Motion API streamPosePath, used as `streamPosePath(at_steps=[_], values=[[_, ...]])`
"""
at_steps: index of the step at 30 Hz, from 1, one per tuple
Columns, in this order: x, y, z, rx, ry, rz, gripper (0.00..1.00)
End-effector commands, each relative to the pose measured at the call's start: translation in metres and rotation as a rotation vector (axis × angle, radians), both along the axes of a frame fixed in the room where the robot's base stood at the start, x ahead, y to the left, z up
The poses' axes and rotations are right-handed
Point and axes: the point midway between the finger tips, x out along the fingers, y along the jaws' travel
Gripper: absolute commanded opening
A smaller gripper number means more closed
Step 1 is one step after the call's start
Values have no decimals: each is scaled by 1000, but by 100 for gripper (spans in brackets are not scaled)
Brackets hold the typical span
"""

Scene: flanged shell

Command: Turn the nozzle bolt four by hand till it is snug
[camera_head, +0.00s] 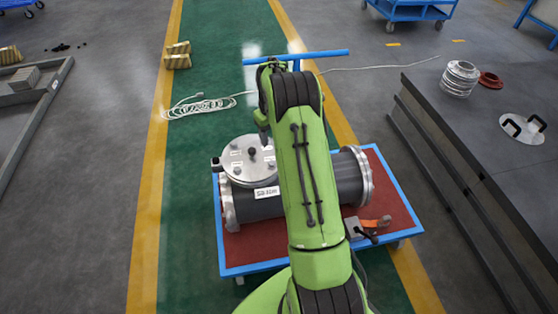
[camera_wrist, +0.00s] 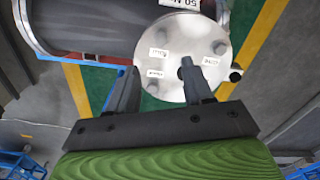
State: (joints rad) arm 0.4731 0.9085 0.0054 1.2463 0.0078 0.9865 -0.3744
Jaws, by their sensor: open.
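The grey flanged shell (camera_head: 262,207) lies on a cart, with a round metal nozzle cover (camera_head: 240,172) on its upper left side. The cover carries bolts and small white labels around its face. In the wrist view, the cover (camera_wrist: 185,28) lies beyond my gripper (camera_wrist: 157,70), with bolt heads (camera_wrist: 162,38) and (camera_wrist: 220,47) visible. The labels are too small to read surely, so I cannot tell which bolt is four. My gripper is open, its fingers apart over the near part of the cover. Nothing shows held between them. In the head view my arm hides part of the shell.
The cart has a red top, blue rim (camera_head: 218,235) and blue handle (camera_head: 325,55). An orange-and-dark tool (camera_head: 375,222) lies at its right. The dark table (camera_head: 455,125) holds a metal bellows (camera_head: 460,78), a red ring (camera_head: 491,80) and a handled disc (camera_head: 522,129). A white cable (camera_head: 200,105) lies behind.

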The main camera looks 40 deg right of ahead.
Motion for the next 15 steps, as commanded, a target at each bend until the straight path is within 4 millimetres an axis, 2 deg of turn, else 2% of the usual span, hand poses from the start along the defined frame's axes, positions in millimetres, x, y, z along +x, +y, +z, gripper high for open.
streamPosePath(at_steps=[1, 9, 15], values=[[-1, 0, -19, 2, 5, -1, 51], [-1, 1, -87, 2, 4, 1, 51], [0, 0, -117, 1, 1, 0, 51]])
